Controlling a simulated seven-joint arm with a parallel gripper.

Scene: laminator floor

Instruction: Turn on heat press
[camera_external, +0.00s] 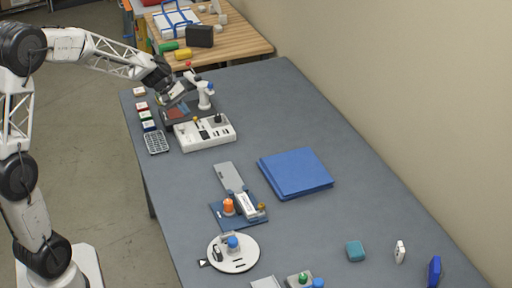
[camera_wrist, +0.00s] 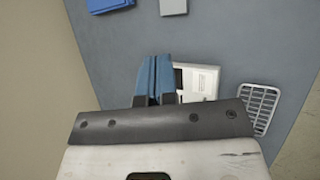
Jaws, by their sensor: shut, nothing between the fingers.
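What looks like the heat press is at the far end of the grey table, with a dark base (camera_external: 176,114) and a white upright part (camera_external: 206,97) bearing a blue knob. My gripper (camera_external: 178,95) is over or beside this dark base; I cannot tell if it touches it. A white panel box (camera_external: 205,136) with small switches or knobs stands just in front; it also shows in the wrist view (camera_wrist: 204,76), partly hidden by my fingers. In the wrist view the two blue fingers of my gripper (camera_wrist: 157,60) are together and empty. The heat press's power control cannot be made out.
A grey grid-like pad (camera_external: 156,143) and several small coloured blocks (camera_external: 147,115) line the table's left edge. A blue folder (camera_external: 295,172) lies mid-table. A blue tray (camera_external: 222,217) and a round white plate (camera_external: 234,262) are nearer. The table's right side is mostly clear.

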